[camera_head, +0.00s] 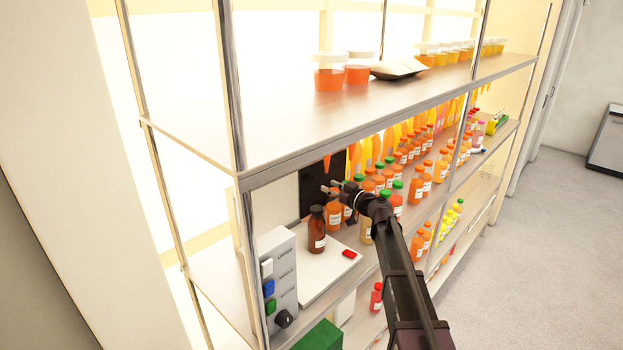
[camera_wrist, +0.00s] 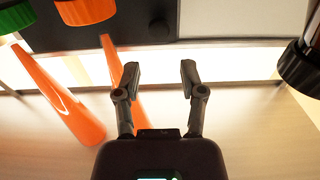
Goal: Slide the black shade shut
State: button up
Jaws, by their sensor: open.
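The black shade (camera_head: 313,190) is a dark upright panel at the back of the shelf's middle level, behind a brown bottle (camera_head: 317,230). In the wrist view the shade (camera_wrist: 130,45) spans the top left and centre, with a dark round knob (camera_wrist: 158,30) near its right edge. A pale grey area lies right of that edge. My gripper (camera_head: 328,188) reaches in front of the shade. In the wrist view my gripper (camera_wrist: 158,72) is open and empty, its fingertips below the knob and apart from it in the picture. Part of the shade is hidden by bottles and my gripper.
Orange bottles (camera_head: 416,189) crowd the shelf right of my arm. The brown bottle's dark cap (camera_wrist: 300,68) is close at the right of the wrist view. A grey control box (camera_head: 279,277), a white board (camera_head: 318,275) and a red block (camera_head: 349,254) are nearby.

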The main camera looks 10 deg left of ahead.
aim_at(312, 178)
jog(key=x, duration=0.9)
jog(key=shift+w+a, duration=0.15)
